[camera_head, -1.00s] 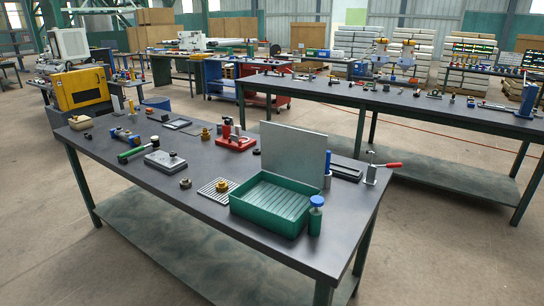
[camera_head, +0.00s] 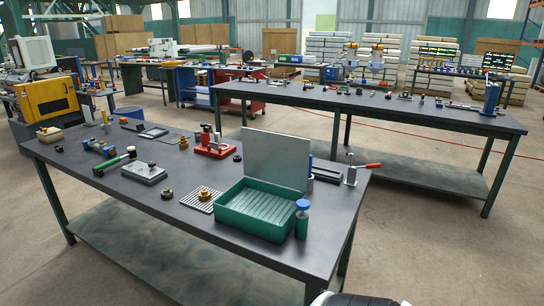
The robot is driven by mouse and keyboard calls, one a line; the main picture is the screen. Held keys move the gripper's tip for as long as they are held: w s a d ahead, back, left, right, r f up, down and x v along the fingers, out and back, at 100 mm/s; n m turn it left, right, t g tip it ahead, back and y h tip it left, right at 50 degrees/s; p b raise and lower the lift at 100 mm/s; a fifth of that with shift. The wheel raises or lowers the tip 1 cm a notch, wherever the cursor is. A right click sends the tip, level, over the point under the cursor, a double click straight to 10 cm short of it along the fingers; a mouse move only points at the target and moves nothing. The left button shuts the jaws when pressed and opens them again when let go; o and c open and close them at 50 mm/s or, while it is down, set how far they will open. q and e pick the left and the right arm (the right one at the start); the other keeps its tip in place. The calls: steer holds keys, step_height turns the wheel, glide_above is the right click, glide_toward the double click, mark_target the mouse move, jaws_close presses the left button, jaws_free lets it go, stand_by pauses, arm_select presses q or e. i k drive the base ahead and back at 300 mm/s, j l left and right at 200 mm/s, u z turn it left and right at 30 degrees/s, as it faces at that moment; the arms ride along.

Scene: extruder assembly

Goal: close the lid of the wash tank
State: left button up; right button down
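The wash tank is a green open box (camera_head: 245,226) with a ribbed floor, near the front right edge of the nearer workbench. Its lid is a flat grey plate (camera_head: 275,158) standing upright along the tank's back side, so the tank is open. Neither of my grippers shows. A white and black piece at the bottom edge, right of the middle, looks like part of my own arm; no fingers show on it.
A blue-capped green bottle (camera_head: 302,219) stands close to the tank's right front corner. A clamp with a red handle (camera_head: 366,167) is to the right of the lid. A ribbed plate with a brass part (camera_head: 205,194) lies left of the tank. A red fixture (camera_head: 213,146) stands behind.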

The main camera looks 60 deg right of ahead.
mark_target(281, 160)
steer(key=l, duration=0.45)
steer(key=k+l+u, duration=0.15)
steer(key=l, duration=0.75)
steer(key=k+l+u, duration=0.15)
steer(key=l, duration=0.3)
steer(key=k+l, duration=0.1)
steer(key=l, duration=0.35)
steer(key=k+l+u, duration=0.1)
steer(key=l, duration=0.35)
steer(key=k+l, duration=0.1)
steer(key=l, duration=0.3)
steer(key=k+l, duration=0.1)
steer(key=l, duration=0.3)
steer(key=k+l, duration=0.15)
steer(key=l, duration=0.25)
steer(key=k+l, duration=0.1)
steer(key=l, duration=0.3)
steer(key=k+l, duration=0.1)
steer(key=l, duration=0.35)
